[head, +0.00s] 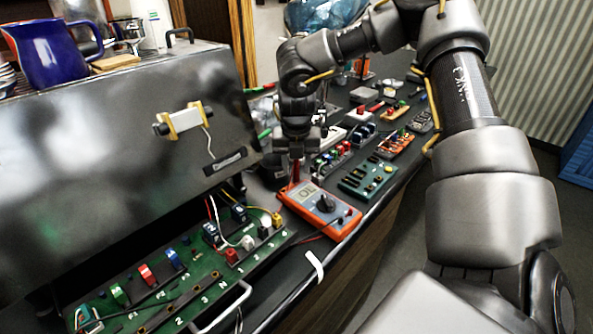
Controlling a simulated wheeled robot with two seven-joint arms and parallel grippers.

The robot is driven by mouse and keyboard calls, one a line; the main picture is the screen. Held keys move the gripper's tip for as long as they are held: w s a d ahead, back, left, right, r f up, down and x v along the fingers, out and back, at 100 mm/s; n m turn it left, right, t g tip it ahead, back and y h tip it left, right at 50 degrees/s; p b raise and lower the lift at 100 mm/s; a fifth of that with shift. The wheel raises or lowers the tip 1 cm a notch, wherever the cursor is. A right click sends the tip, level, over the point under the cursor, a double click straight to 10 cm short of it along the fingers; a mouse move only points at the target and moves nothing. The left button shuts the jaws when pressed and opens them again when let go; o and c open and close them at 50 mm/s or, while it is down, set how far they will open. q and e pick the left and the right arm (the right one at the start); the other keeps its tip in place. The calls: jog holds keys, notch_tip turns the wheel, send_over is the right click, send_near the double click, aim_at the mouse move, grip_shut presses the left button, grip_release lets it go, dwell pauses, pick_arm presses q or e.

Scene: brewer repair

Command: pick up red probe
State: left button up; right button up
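My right gripper (296,157) points down over the counter, just behind the orange multimeter (322,208). The red probe (295,172) shows as a thin upright red piece at its fingertips, by the meter's upper left edge. The fingers are small and dark here, so I cannot tell if they are closed on the probe or only around it. The meter lies face up with a grey display and a black dial. My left gripper is not in view.
A large dark metal brewer housing (120,150) fills the left, with a blue mug (52,52) on top. A green circuit board (200,275) with numbered components sits in front of it. Several small boards, including a green one (367,178), line the counter to the right of the gripper.

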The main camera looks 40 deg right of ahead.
jog(key=shift+f, duration=0.5)
grip_shut()
jog(key=shift+r, duration=0.15)
notch_tip(320, 180, up, 18)
dwell(0.4)
